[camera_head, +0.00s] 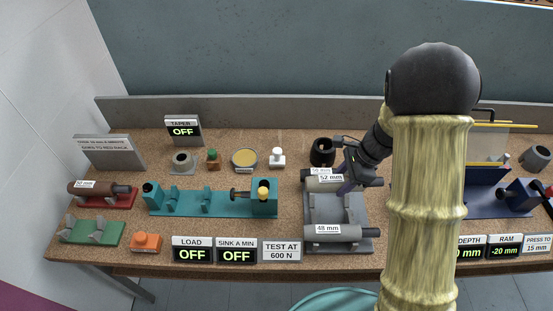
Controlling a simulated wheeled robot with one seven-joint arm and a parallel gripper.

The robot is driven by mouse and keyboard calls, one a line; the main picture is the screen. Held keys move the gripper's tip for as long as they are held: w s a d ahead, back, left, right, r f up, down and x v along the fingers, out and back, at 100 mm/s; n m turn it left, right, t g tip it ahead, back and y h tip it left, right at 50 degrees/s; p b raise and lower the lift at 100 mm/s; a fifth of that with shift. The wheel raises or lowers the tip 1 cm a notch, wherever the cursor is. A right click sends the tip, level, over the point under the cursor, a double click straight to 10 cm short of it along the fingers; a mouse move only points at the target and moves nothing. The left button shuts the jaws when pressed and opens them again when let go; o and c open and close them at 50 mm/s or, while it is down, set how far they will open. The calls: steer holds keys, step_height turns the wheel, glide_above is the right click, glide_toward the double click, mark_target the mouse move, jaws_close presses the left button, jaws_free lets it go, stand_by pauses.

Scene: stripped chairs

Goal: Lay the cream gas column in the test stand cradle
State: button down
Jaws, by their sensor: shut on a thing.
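A cream-grey column (322,187) labelled 52 mm lies at the back of the grey rack, and I take it for the cream gas column. My gripper (346,186) reaches down onto it and is shut on it; my arm hides its right end. I cannot tell whether it is clear of the rack. The teal test stand (217,211) is to the left, with its cradle supports (188,198) empty. A post with a yellow knob stands at the stand's right end.
The grey rack (328,209) also holds a grey 48 mm column (338,233) at its front. A brown column (93,187) lies on the red rack (120,201) at far left. A dark cup (322,152) stands behind the grey rack. Sign boards line the front edge.

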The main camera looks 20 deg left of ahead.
steer(key=shift+w+d+r+n+p, duration=0.2)
steer(key=shift+d+r+n+p, duration=0.2)
steer(key=shift+p, duration=0.25)
steer(key=d+n+p, duration=0.2)
steer(key=w+d+n+g+h+p, duration=0.1)
steer(key=n+p, duration=0.1)
steer(key=p, duration=0.1)
steer(key=d+n+g+p, duration=0.1)
steer(key=d+n+p, duration=0.1)
steer(key=p, duration=0.1)
steer(key=shift+w+d+r+h, duration=0.15)
steer(key=shift+w+d+h, duration=0.1)
steer(key=shift+d+h, duration=0.05)
steer(key=d+f+n+g+h+p, duration=0.1)
steer(key=d+n+h+p, duration=0.1)
steer(key=d+n+p, duration=0.4)
steer(key=shift+s+d+n+h+p, duration=0.15)
steer(key=shift+n+h+p, duration=0.15)
steer(key=shift+n+p, duration=0.4)
steer(key=shift+f, duration=0.15)
